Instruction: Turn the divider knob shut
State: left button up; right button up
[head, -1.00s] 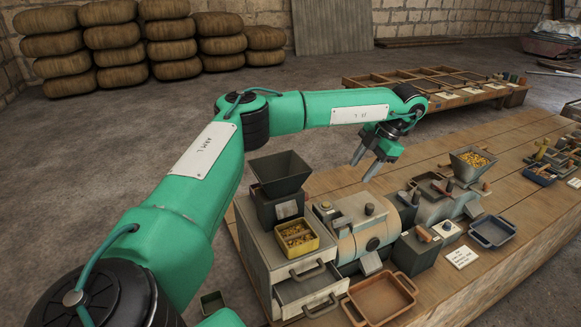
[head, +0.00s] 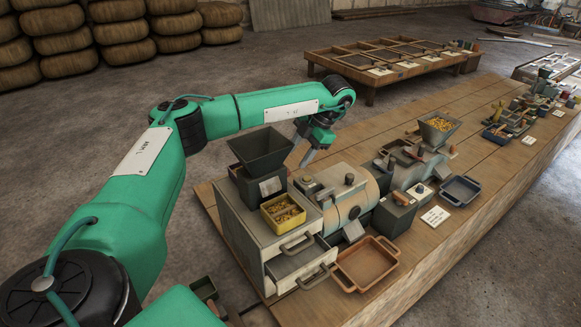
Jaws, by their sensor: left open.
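A cream drum machine (head: 345,195) stands on the wooden bench beside a drawer cabinet. A small dark knob (head: 349,180) sits on top of the drum, and a dark round disc (head: 354,212) is on its front. I cannot tell for sure which of these is the divider knob. My left gripper (head: 301,157) is open and empty, its fingers pointing down, and shows between the dark hopper and the drum. Its fingertips appear near the machine's back left corner, apart from both round parts. My right gripper is not in view.
The cabinet (head: 252,238) carries a dark hopper (head: 263,150) and a yellow box (head: 284,212) of brass-coloured pieces. Its drawers are partly out. An orange tray (head: 366,263) lies in front. A second hopper (head: 437,130) stands to the right. Bare bench lies behind the machines.

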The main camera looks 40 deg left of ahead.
pick_arm(q)
jog(key=x, duration=0.4)
jog(key=shift+s+a+f, duration=0.1)
jog(key=shift+f, duration=0.05)
jog(key=shift+s+a+f, duration=0.15)
jog(key=shift+f, duration=0.45)
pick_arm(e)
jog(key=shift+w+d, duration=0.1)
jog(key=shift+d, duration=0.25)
pick_arm(q)
jog(key=c, duration=1)
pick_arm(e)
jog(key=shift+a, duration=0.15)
